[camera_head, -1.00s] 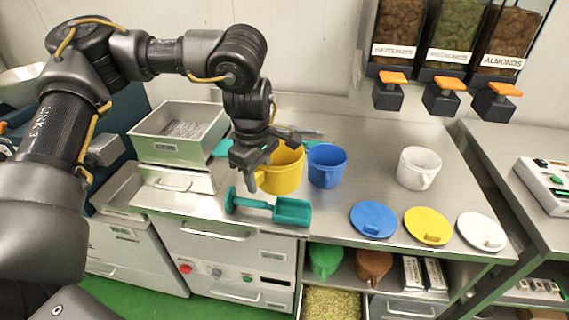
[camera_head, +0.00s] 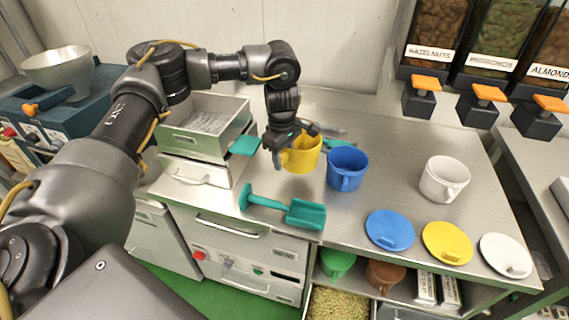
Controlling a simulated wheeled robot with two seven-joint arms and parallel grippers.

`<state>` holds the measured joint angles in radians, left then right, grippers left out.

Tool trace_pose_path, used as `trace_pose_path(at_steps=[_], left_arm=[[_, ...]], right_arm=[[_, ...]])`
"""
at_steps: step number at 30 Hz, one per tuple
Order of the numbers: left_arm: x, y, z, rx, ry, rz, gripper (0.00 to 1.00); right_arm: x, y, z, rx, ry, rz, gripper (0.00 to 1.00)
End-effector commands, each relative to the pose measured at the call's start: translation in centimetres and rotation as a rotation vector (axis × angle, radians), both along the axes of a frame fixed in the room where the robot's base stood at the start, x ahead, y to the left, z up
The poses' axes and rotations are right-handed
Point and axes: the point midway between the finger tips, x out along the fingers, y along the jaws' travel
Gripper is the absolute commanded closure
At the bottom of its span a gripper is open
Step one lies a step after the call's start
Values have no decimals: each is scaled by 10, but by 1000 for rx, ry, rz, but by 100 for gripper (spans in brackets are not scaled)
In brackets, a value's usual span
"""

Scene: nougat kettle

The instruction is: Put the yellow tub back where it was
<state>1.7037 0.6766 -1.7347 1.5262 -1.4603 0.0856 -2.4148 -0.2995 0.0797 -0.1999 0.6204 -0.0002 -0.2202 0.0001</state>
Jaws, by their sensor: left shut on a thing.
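The yellow tub (camera_head: 303,155) is at the back of the steel counter, left of the blue tub (camera_head: 347,169). My left gripper (camera_head: 284,152) is shut on the left side of the yellow tub, where its handle would be; the fingers hide that part. I cannot tell whether the tub's base touches the counter. The white tub (camera_head: 444,179) stands farther right. A yellow lid (camera_head: 447,243) lies near the counter's front edge. My right gripper is not in view.
A teal scoop (camera_head: 285,209) lies in front of the yellow tub. A steel box (camera_head: 205,128) stands left. Blue (camera_head: 390,230) and white (camera_head: 506,256) lids lie at the front right. Nut dispensers (camera_head: 490,45) hang at the back right. Green (camera_head: 337,262) and brown (camera_head: 385,275) tubs sit on the lower shelf.

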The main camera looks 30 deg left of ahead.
Motion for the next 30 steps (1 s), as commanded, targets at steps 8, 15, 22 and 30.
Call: trace_pose_path(at_steps=[8, 15, 22, 30], left_arm=[[22, 11, -28, -2, -4, -1, 89], [25, 14, -38, -3, 1, 0, 89], [25, 13, -62, -3, -2, -1, 89], [25, 13, -64, -2, -3, -2, 89]], right_arm=[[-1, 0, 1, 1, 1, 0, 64], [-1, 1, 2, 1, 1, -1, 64], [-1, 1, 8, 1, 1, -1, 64], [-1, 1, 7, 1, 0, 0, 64]])
